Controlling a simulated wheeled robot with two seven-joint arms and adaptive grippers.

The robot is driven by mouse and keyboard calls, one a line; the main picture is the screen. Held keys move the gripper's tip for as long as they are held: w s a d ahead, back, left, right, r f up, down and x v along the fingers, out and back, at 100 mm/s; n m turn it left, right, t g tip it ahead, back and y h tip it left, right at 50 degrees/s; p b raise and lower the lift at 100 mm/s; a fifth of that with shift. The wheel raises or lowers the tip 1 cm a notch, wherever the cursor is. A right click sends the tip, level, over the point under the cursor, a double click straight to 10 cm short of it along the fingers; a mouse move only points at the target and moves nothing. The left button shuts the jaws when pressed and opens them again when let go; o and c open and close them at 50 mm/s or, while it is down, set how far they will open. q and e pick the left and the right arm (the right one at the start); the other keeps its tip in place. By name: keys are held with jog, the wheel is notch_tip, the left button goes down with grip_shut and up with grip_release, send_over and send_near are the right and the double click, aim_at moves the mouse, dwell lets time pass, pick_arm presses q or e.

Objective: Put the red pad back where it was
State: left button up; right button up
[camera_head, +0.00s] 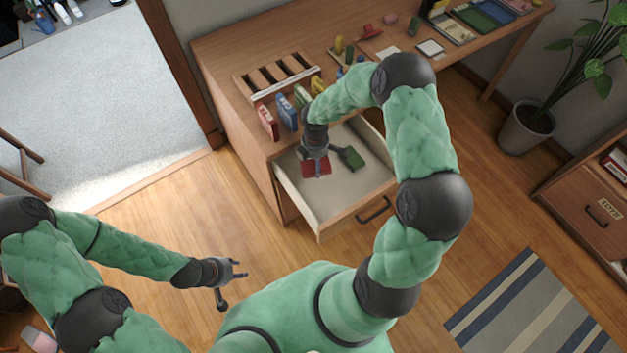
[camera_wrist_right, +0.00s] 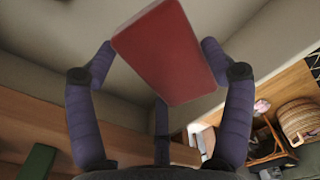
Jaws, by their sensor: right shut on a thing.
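The red pad (camera_head: 317,168) is at my right gripper (camera_head: 315,160), over the open drawer (camera_head: 322,215).
A green pad (camera_head: 352,157) with a dark part lies in the drawer, right of the red pad. On the desk (camera_head: 228,50) stand a slotted rack (camera_head: 277,75) and several coloured boxes (camera_head: 287,111). A potted plant (camera_head: 525,130) stands at right.

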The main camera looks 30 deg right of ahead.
aim_at(315, 179)
notch_tip(315, 179, down, 9)
jog(key=b, duration=0.3)
jog(key=shift+s+a, duration=0.1)
jog(key=o, duration=0.9)
notch_tip(315, 179, up, 12)
jog(key=p, duration=0.4)
jog(key=shift+p, duration=0.35)
